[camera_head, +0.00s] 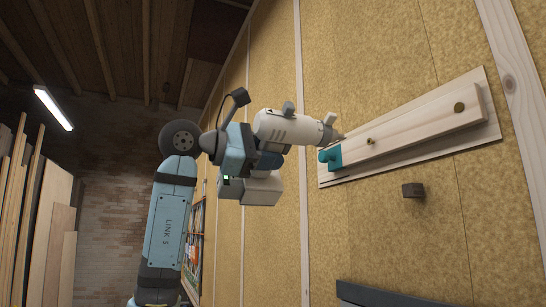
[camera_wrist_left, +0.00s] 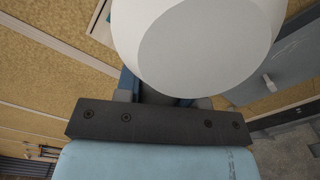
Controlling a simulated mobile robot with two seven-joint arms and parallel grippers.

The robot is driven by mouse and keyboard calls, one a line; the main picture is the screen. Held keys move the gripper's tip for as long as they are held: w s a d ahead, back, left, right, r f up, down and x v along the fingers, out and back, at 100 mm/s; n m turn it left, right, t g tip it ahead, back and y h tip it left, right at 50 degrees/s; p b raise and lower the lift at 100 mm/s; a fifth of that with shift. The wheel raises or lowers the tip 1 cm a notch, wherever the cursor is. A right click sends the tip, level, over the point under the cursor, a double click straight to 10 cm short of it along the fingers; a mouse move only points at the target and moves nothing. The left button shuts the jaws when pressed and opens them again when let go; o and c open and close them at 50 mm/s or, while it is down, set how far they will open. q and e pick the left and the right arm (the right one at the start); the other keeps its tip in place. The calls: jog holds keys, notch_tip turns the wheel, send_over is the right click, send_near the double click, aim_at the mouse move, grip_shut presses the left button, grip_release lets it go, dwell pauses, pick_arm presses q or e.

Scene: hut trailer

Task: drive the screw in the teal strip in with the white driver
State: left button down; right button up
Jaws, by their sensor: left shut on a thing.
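The white driver (camera_head: 290,128) is held sideways in my left gripper (camera_head: 262,160), which is shut on it. Its tip points right, close to the left end of the wooden strip on the wall. I cannot tell whether the tip touches anything, and no screw head is clear there. In the left wrist view the white driver's rounded body (camera_wrist_left: 205,50) fills the top and hides the tip. My right gripper does not show.
The pale wooden strip (camera_head: 410,128) is mounted on a board on the yellow insulated wall (camera_head: 390,50), with small brass-coloured knobs. A dark block (camera_head: 413,190) sticks out below it. A dark grey edge (camera_head: 385,295) lies at bottom right. Planks (camera_head: 50,220) lean at far left.

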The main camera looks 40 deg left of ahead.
pick_arm(q)
jog(key=shift+a+r, duration=0.1)
dwell(0.3)
jog(key=shift+w+d+p, duration=0.25)
jog(key=shift+w+p, duration=0.05)
jog(key=shift+p, duration=0.15)
jog(key=p+x, duration=0.1)
jog(key=x, duration=0.3)
jog(key=shift+w+d, duration=0.2)
jog(key=shift+w, duration=0.05)
jog(key=shift+p, duration=0.4)
dwell(0.6)
